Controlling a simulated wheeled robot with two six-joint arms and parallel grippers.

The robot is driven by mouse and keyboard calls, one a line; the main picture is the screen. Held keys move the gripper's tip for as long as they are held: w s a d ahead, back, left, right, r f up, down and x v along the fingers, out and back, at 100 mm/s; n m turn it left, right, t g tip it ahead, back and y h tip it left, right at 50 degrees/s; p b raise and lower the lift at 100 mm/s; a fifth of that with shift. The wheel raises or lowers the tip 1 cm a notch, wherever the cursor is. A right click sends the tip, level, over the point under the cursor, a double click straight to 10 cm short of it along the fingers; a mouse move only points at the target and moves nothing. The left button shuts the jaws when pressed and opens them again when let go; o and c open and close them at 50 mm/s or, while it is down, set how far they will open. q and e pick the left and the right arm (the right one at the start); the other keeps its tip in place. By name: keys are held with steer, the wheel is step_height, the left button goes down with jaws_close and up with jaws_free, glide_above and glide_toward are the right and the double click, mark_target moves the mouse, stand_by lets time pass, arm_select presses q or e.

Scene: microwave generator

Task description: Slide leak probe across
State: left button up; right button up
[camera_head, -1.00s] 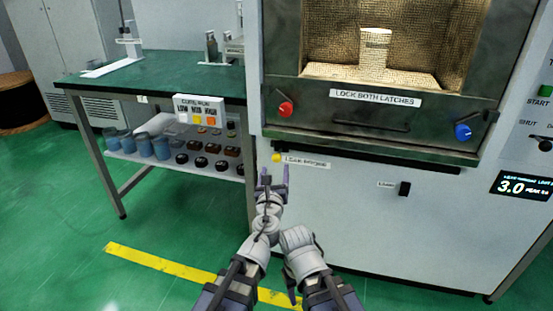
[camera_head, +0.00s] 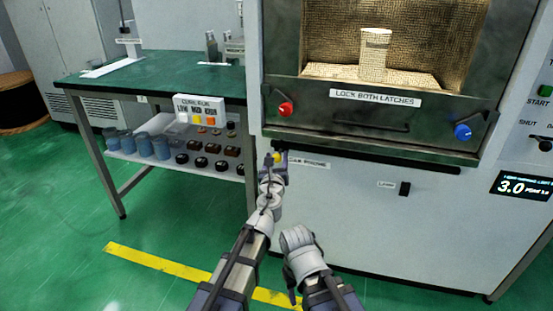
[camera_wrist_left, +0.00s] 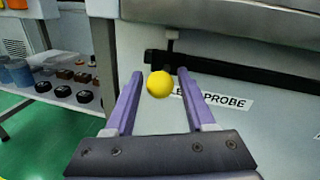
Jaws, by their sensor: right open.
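The leak probe's round yellow knob (camera_wrist_left: 159,84) sits on the grey cabinet front beside the LEAK PROBE label (camera_wrist_left: 222,101). In the head view the knob (camera_head: 277,158) is partly hidden by my left gripper (camera_head: 280,153). In the left wrist view my left gripper (camera_wrist_left: 159,92) is open, with one purple finger on each side of the knob. A gap shows on both sides, so the fingers do not appear closed on it. My right gripper (camera_head: 292,289) is low in the head view, open, mostly hidden and away from the cabinet.
The oven door above has a red latch (camera_head: 285,109) and a blue latch (camera_head: 463,131). A dark ledge (camera_wrist_left: 255,84) runs above the label. A green-topped bench (camera_head: 160,75) with jars and pucks on its shelf stands left.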

arm_select(q)
jaws_close()
stand_by(1.1)
